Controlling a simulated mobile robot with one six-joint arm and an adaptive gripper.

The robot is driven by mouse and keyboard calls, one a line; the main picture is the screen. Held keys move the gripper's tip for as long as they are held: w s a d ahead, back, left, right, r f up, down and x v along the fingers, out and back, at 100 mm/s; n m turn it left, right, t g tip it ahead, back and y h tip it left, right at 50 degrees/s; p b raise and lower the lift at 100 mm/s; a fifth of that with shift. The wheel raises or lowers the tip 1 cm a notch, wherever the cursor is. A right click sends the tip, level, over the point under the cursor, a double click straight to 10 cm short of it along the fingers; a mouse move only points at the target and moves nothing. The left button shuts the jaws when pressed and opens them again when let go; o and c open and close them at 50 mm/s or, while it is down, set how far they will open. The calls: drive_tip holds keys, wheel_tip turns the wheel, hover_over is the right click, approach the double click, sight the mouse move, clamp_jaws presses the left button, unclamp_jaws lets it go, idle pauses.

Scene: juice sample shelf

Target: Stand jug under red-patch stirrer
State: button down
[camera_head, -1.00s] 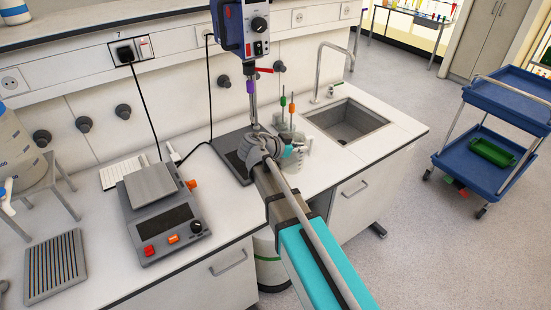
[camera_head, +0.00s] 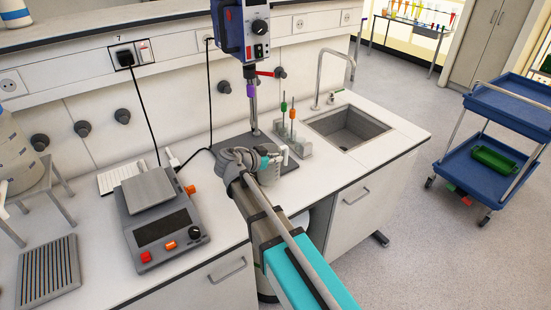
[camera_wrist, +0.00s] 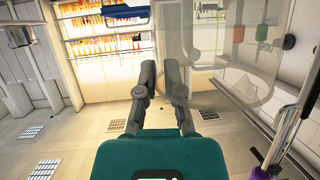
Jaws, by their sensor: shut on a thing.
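My gripper (camera_head: 242,164) is shut on the clear jug (camera_wrist: 236,75), which hangs to the right of the fingers in the wrist view. In the head view the jug (camera_head: 272,172) shows only partly, behind and right of my gripper, over the front part of the stirrer's dark base plate (camera_head: 231,144). The overhead stirrer (camera_head: 240,30) stands above, with a purple piece (camera_head: 251,90) on its thin vertical rod. The rod's lower end shows behind my gripper, apart from the jug.
A rack (camera_head: 298,146) with green- and orange-topped tools stands right of the plate, close to the jug. A sink (camera_head: 347,126) lies further right. A hotplate (camera_head: 160,215) stands left of my arm. A blue trolley (camera_head: 490,150) stands on the floor.

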sight(274, 151)
drive_tip(key=shift+w+a, duration=0.15)
drive_tip(key=shift+w, duration=0.05)
drive_tip(key=shift+w+a+f+b, duration=0.2)
drive_tip(key=shift+w+a, duration=0.25)
drive_tip(key=shift+w, duration=0.2)
drive_tip(key=shift+w+a+f+b, duration=0.15)
drive_tip(key=shift+w+a, duration=0.25)
drive_tip(key=shift+w, duration=0.25)
drive_tip(key=shift+w+a+f+b, duration=0.2)
drive_tip(key=shift+w+a, duration=0.25)
drive_tip(key=shift+w, duration=0.2)
drive_tip(key=shift+w+a+f, duration=0.1)
drive_tip(key=shift+w+a, duration=0.5)
drive_tip(key=shift+w, duration=0.3)
drive_tip(key=shift+w+a, duration=0.6)
drive_tip(key=shift+w, duration=0.25)
drive_tip(key=shift+w+f+b, duration=0.15)
drive_tip(key=shift+f+b, duration=0.05)
drive_tip(key=shift+b, duration=0.15)
drive_tip(key=c, duration=0.7)
unclamp_jaws()
drive_tip(key=shift+r, duration=0.1)
